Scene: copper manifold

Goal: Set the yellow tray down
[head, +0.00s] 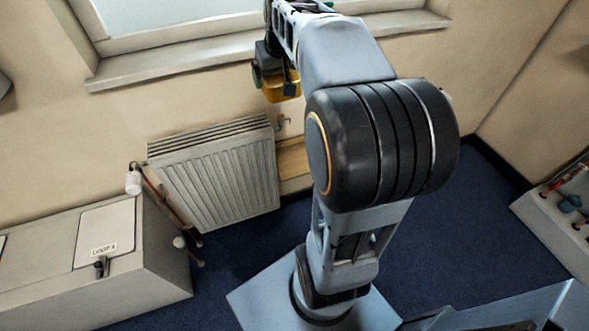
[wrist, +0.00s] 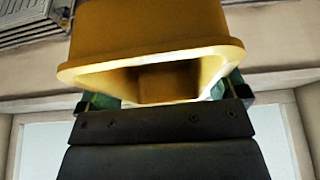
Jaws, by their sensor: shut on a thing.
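The yellow tray (wrist: 150,45) fills the top of the wrist view, with its rim facing my gripper and its hollow inside partly showing. My gripper (wrist: 165,95) is shut on the tray, with green finger pads showing at both sides of it. In the head view my gripper (head: 275,80) holds the tray (head: 282,90) in the air, in front of the wall just below the window sill and above the radiator. My arm hides part of the scene to the right of the tray.
A white radiator (head: 215,175) hangs on the wall, with copper pipes (head: 170,205) and a white valve head (head: 133,182) at its left. A wooden board (head: 293,158) is at its right. A grey cabinet (head: 150,255) labelled LOOP stands left. A workbench with tools (head: 560,205) is right. Blue floor (head: 480,230) lies between.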

